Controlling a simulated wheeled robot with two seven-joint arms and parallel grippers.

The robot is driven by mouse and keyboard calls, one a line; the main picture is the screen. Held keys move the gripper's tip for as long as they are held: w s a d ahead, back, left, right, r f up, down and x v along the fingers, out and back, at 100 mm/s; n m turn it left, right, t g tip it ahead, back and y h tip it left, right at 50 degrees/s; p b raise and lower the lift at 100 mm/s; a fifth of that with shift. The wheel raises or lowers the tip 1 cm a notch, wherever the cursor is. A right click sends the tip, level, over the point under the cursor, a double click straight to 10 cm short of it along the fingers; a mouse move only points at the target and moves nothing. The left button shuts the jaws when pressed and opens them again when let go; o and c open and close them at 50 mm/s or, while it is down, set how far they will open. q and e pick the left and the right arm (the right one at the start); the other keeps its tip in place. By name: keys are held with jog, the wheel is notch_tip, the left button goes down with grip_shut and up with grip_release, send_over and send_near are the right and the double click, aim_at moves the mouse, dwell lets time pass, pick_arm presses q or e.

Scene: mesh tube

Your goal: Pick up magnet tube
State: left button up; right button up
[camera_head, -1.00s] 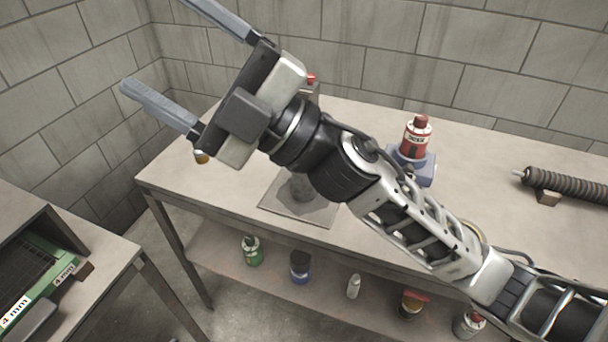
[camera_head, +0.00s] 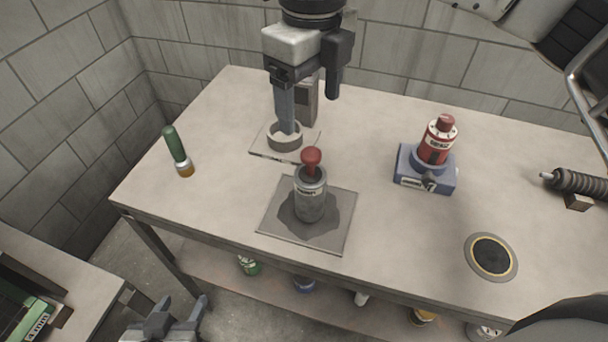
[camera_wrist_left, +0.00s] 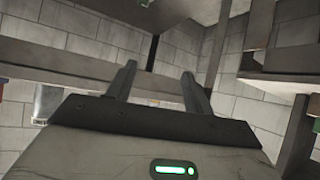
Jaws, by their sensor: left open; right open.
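I cannot tell for certain which object is the magnet tube. A grey labelled cylinder with a red knob (camera_head: 311,197) stands upright on a square grey plate (camera_head: 272,228) on the table. A red canister (camera_head: 436,143) sits upright on a blue base (camera_head: 410,178) to its right. My right gripper (camera_head: 287,128) points down behind the grey cylinder, over a pale ring on a plate; one finger shows clearly, and it appears empty. My left gripper (camera_head: 183,303) is low at the bottom left, below table height; the left wrist view shows its fingers (camera_wrist_left: 158,75) apart and empty.
A grey block (camera_head: 307,102) stands behind the ring (camera_head: 285,140). A dark disc (camera_head: 491,256) lies front right; a ribbed rod (camera_head: 585,182) is at the right. Bare table (camera_head: 370,140) separates the cylinder and canister.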

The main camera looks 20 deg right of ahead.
aim_at(310, 173)
jog(key=f, duration=0.4)
jog(key=shift+s, duration=0.35)
notch_tip(310, 173, down, 4)
jog(key=shift+p, duration=0.45)
jog(key=shift+f, duration=0.5)
notch_tip(310, 173, down, 4)
jog(key=shift+w+f+p, duration=0.15)
jog(key=shift+f+p, duration=0.05)
jog(key=shift+p, duration=0.6)
jog(key=shift+f, duration=0.3)
jog(key=c, duration=1.3)
jog(key=shift+r, duration=0.1)
grip_shut()
pick_arm(q)
jog(key=shift+s+a+r, duration=0.1)
jog(key=shift+s+a, duration=0.05)
jog(key=shift+s, duration=0.85)
pick_arm(e)
jog(key=shift+r, duration=0.1)
